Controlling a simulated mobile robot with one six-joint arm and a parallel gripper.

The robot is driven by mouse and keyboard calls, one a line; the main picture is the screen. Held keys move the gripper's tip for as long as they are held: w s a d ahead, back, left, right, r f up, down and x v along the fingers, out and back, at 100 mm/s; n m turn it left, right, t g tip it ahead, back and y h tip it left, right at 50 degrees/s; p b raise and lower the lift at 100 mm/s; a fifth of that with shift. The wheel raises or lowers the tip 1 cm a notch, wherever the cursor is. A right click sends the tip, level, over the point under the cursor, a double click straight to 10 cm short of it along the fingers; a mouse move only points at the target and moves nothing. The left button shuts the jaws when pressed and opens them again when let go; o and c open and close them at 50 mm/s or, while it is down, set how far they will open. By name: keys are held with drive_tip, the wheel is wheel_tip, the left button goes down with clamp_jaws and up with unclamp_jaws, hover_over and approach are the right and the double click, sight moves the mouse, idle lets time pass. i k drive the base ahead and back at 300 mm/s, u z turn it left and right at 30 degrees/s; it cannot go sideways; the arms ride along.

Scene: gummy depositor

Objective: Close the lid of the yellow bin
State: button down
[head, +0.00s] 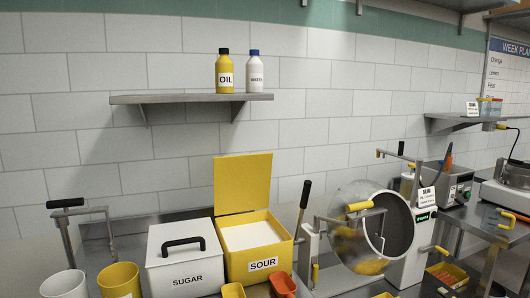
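The yellow bin (270,262), labelled SOUR, stands on the metal counter a little left of the picture's bottom centre. Its yellow lid (243,183) is open and stands upright at the bin's back edge. White contents (250,236) show inside the bin, close to the rim. My gripper is not in view, so its state and its place relative to the lid cannot be seen.
A white SUGAR bin (185,268) with a black handle stands close left of the yellow bin. A drum machine (365,232) stands to the right. A wall shelf (190,98) with two bottles hangs above the lid. Cups and scoops stand in front.

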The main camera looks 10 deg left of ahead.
sight(242, 183)
drive_tip(key=i, duration=0.85)
drive_tip(key=z, duration=0.05)
